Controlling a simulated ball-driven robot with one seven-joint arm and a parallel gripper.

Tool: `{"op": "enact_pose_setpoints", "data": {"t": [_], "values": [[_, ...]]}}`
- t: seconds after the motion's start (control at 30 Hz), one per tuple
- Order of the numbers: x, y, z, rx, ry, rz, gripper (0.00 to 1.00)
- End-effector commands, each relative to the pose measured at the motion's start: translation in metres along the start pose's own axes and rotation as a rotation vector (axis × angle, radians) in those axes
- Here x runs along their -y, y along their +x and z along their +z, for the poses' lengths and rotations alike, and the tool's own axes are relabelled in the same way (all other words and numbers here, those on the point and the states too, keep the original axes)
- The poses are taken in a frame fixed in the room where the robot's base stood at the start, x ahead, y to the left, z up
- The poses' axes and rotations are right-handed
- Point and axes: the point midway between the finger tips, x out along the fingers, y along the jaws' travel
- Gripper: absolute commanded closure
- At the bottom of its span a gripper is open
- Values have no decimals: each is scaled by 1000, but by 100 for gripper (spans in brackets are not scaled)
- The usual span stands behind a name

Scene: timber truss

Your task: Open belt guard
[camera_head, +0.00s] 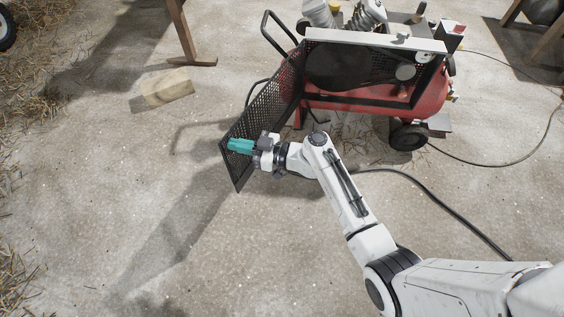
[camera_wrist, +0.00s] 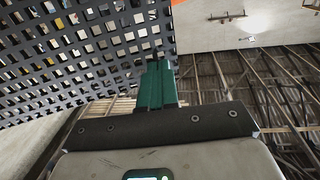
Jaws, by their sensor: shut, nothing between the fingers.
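The belt guard (camera_head: 268,108) is a black perforated panel on the red air compressor (camera_head: 375,110). In the head view it stands swung out toward the lower left, away from the compressor's front, with the pulleys and belt area (camera_head: 345,66) showing behind. My gripper (camera_head: 234,146), with teal fingers, is at the panel's free lower-left end, on its inner side. The fingers are shut with nothing between them. In the wrist view the teal fingers (camera_wrist: 157,75) lie beside the perforated guard (camera_wrist: 80,50), overlapping its edge; I cannot tell whether they touch it.
A wooden block (camera_head: 167,88) lies on the concrete floor to the left of the guard. A trestle leg (camera_head: 187,35) stands behind it. A dark hose (camera_head: 435,205) runs along the floor at right. Floor at lower left is clear, with straw (camera_head: 25,90) at the left edge.

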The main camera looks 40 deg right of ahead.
Motion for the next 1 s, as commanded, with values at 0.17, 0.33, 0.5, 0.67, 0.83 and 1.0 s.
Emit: {"op": "enact_pose_setpoints", "data": {"t": [0.17, 0.33, 0.5, 0.67, 0.83, 1.0], "values": [[-8, 37, 6, -2, -4, -3, 100], [-14, 63, 4, -2, -3, -2, 100], [-17, 74, 0, -3, -1, 1, 100], [-17, 75, -2, -3, -1, 1, 100], [-17, 75, -2, -3, -1, 2, 100], [-17, 75, -1, -3, -1, 1, 100]]}}
